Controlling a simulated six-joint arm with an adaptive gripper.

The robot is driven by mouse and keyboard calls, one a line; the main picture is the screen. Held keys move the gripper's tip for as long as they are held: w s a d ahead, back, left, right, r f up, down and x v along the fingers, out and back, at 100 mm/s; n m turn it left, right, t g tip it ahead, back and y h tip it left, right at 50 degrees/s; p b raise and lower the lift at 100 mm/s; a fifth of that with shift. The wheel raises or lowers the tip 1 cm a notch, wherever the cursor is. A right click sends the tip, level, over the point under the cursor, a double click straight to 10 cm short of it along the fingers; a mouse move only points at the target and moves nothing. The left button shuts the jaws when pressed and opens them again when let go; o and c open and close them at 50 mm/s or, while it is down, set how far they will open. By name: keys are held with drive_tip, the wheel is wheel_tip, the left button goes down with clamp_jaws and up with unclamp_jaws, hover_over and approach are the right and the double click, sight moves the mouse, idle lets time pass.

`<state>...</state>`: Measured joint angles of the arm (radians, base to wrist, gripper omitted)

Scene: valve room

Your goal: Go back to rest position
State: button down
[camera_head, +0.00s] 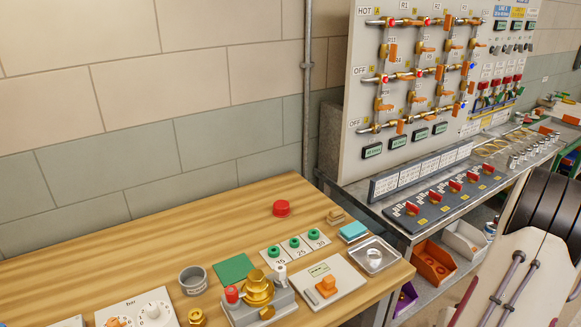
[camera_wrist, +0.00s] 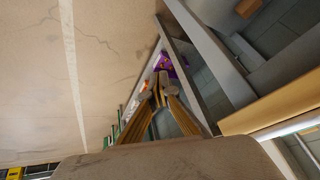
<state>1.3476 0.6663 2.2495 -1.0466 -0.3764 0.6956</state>
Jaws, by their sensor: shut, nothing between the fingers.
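My gripper (camera_wrist: 160,90) shows in the wrist view, its two fingers converging with the tips together and nothing held. It points toward the grey metal frame of a bench, with a purple bin (camera_wrist: 165,65) and an orange thing seen beyond the tips. The gap between the tips and the frame cannot be judged. My gripper does not show in the head view.
A valve panel (camera_head: 375,110) stands behind a metal bench at right. Orange (camera_head: 435,262) and white bins (camera_head: 464,240) sit below it.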

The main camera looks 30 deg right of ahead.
drive_tip(key=a+r+n+g, duration=0.3)
drive_tip(key=a+r+g, duration=0.2)
drive_tip(key=a+r, duration=0.85)
drive_tip(key=w+a+r+n+t+y, duration=0.1)
drive_tip(key=a+r+n+t, duration=0.1)
drive_tip(key=a+r, duration=0.4)
drive_tip(key=w+a+r+n+t+y, duration=0.1)
drive_tip(key=a+r, duration=0.5)
drive_tip(key=a, duration=0.9)
drive_tip(key=w+a+r+n+t+y, duration=0.1)
drive_tip(key=a+r+n, duration=0.4)
drive_tip(key=a, duration=0.6)
drive_tip(key=shift+a+r+t+y, duration=0.15)
drive_tip(key=shift+r+t+y, duration=0.15)
drive_tip(key=shift+r+t, duration=0.6)
drive_tip(key=c, duration=2.8)
unclamp_jaws()
drive_tip(key=shift+w+f, duration=0.1)
